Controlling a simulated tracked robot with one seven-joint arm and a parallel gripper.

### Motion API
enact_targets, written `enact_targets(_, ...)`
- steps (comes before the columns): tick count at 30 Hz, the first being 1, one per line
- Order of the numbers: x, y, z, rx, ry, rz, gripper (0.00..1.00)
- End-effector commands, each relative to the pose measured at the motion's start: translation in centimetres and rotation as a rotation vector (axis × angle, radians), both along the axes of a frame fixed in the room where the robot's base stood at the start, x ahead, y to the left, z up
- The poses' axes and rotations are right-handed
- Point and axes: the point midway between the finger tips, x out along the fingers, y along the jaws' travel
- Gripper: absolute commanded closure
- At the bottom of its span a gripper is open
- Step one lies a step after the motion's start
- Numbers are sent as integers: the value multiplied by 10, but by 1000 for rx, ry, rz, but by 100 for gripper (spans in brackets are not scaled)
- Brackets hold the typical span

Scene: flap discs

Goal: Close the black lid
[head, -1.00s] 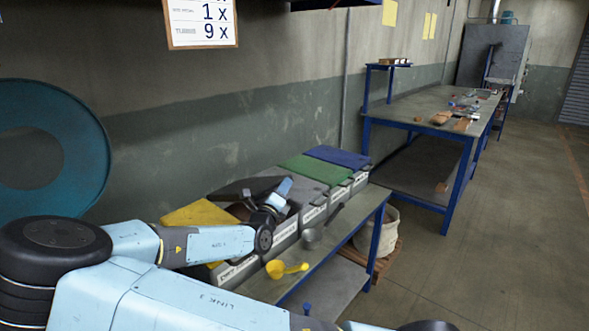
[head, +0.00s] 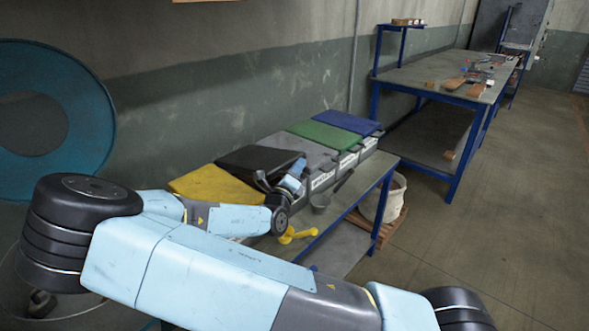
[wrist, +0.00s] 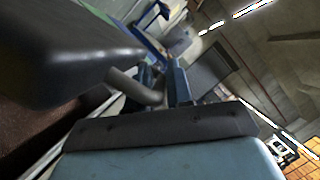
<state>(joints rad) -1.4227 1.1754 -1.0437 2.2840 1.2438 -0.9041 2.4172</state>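The black lid (head: 258,161) is on a bin in the row, between the yellow lid (head: 212,187) and the grey lid (head: 306,150). In the head view it looks nearly flat, slightly tilted. In the wrist view a large dark slab, seemingly the black lid (wrist: 65,50), fills the upper left. A reddish-brown surface below it looks like the bin's contents, so a gap seems to show. My gripper (head: 284,182) is at the front edge of the black lid, close to it or touching; I cannot tell which.
Green (head: 326,136) and blue (head: 345,122) lids lie flat further along the row. A yellow scoop (head: 292,235) and a grey scoop (head: 322,198) are on the bench in front of the bins. A white bucket (head: 394,198) stands beyond the bench.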

Motion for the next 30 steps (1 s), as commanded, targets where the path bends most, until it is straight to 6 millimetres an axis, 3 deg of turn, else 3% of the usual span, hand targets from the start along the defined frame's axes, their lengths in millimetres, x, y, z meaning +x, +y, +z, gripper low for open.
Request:
enact_targets(9,-1,0,0,0,0,-1,77)
enact_targets(14,-11,6,-2,1,0,0,77)
enact_targets(30,-97,52,-25,1,1,2,77)
